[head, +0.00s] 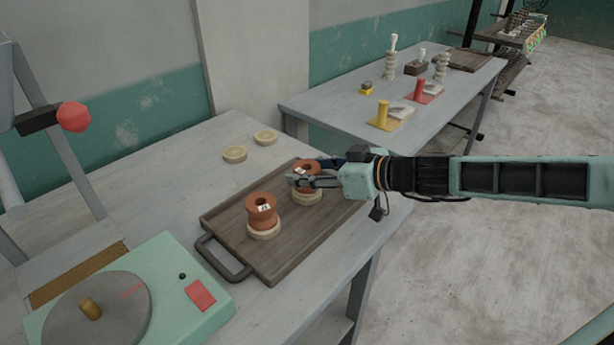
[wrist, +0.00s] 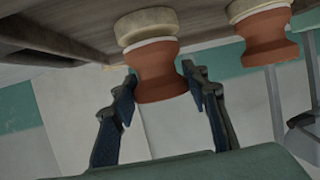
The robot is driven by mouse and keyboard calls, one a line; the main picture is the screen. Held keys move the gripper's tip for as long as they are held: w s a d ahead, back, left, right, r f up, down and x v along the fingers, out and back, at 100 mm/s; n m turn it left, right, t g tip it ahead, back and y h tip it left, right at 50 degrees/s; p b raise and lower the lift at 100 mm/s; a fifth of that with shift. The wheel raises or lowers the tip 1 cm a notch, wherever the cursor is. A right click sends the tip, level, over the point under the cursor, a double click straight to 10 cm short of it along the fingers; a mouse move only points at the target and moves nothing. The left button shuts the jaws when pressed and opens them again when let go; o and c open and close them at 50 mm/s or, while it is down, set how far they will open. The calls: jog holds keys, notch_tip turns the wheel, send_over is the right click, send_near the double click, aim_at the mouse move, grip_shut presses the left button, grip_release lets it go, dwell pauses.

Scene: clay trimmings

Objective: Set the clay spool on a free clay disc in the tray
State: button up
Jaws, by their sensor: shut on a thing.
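My gripper (head: 301,181) is shut on a reddish-brown clay spool (head: 308,167) over the far end of the dark wooden tray (head: 285,254). The spool is upright above a pale clay disc (head: 307,198) and appears to rest on it. The wrist view is upside down; there the held spool (wrist: 162,72) sits between both fingers, against its disc (wrist: 146,24). A second clay spool (head: 262,209) with a white label stands on another pale disc (head: 264,234) nearer the tray's handle. My fingers partly hide the held spool in the head view.
Two pale discs, one left (head: 235,154) and one right (head: 265,138), lie on the grey table behind the tray. A green wheel machine (head: 150,290) stands at front left. A second table (head: 330,104) behind holds yellow and red stands and stacked pieces.

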jog(key=shift+f, duration=0.25)
jog(key=shift+f, duration=0.15)
jog(key=o, duration=1.3)
jog(key=shift+o, duration=0.2)
jog(key=shift+s+d+r, duration=0.1)
jog(key=shift+r, duration=0.25)
jog(key=p+v, duration=0.3)
jog(key=v, duration=0.8)
jog(key=shift+s+d, duration=0.2)
jog(key=shift+s, duration=0.05)
